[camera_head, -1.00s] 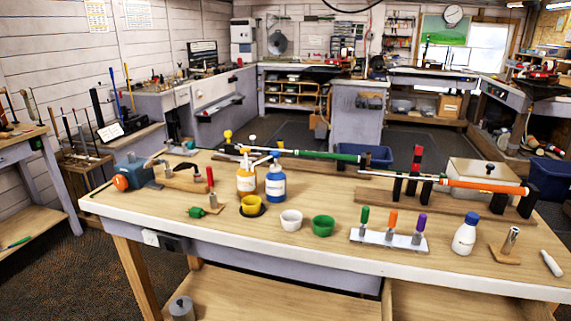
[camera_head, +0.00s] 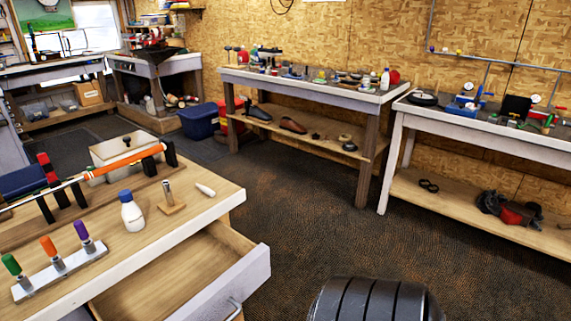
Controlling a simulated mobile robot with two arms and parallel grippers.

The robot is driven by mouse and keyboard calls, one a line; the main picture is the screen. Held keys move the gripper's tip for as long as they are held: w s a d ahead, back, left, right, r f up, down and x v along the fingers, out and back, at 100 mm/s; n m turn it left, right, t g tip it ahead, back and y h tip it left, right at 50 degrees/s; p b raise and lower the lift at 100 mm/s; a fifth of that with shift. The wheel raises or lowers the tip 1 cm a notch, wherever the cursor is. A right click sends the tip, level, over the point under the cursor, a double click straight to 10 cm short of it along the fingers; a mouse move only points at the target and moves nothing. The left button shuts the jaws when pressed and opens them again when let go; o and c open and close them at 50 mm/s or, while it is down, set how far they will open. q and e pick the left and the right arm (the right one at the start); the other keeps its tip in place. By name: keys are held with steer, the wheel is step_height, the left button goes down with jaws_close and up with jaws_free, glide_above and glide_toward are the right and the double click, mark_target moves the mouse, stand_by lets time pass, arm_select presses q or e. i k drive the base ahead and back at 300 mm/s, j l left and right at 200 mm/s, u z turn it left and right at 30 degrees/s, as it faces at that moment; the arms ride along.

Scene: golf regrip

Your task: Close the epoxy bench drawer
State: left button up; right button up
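The epoxy bench (camera_head: 190,208) is at the lower left. Its drawer (camera_head: 165,278) is pulled open at the bench's right end and looks empty in the part that shows. The drawer's pale front panel (camera_head: 236,284) faces the lower right, with a metal handle (camera_head: 234,308) at the bottom edge of the picture. The drawer's near part is cut off by the frame. Neither of my grippers shows.
On the bench stand a white bottle with a blue cap (camera_head: 132,212), a rack of colored-handled tools (camera_head: 60,268) and a club in black supports (camera_head: 75,188). Dark floor (camera_head: 300,220) is clear right of the drawer. Other benches (camera_head: 300,80) line the back wall.

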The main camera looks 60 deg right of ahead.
mark_target(208, 276)
steer(key=z, duration=1.4)
